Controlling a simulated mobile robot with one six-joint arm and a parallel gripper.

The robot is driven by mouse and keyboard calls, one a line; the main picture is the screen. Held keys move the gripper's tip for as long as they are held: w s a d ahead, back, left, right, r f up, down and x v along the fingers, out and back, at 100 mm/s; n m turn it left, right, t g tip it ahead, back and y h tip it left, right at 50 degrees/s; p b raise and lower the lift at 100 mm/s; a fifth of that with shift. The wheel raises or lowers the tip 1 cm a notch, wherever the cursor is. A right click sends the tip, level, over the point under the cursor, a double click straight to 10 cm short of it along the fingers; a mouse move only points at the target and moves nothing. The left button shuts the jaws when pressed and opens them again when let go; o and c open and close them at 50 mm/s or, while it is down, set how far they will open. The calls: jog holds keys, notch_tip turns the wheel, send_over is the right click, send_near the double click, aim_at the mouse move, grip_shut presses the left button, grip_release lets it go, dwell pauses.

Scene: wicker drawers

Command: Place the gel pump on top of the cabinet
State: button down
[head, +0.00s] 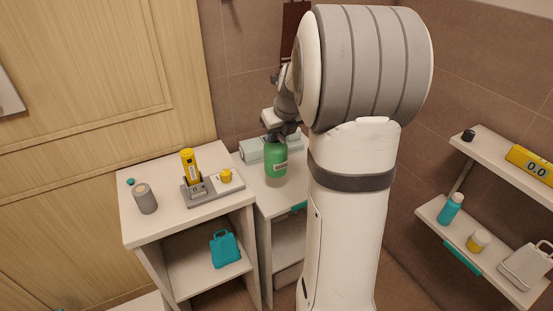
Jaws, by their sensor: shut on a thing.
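The gel pump appears to be the green bottle with a pale label (276,159), upright in the head view. My gripper (277,134) is shut on its top from above; the fingers and pump head are largely hidden by my wrist. The bottle is over the white top of the right-hand cabinet (262,190). I cannot tell whether its base touches that top. A second white cabinet (160,226) stands to the left, nearer the camera. The task's word cabinet could fit either one.
The left cabinet bears a grey cylinder (146,199), a yellow bottle (190,167) on a grey device and a small yellow jar (226,176). A pale green box (265,150) lies behind the bottle. Wall shelves (485,262) on the right hold several items.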

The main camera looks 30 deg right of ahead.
aim_at(277, 157)
notch_tip(277, 157, down, 8)
jog(key=shift+w+a+f+b, duration=0.1)
jog(key=shift+f+b, duration=0.05)
jog(key=shift+b, duration=0.2)
jog(key=c, duration=1.2)
grip_release()
jog(key=shift+o, duration=0.2)
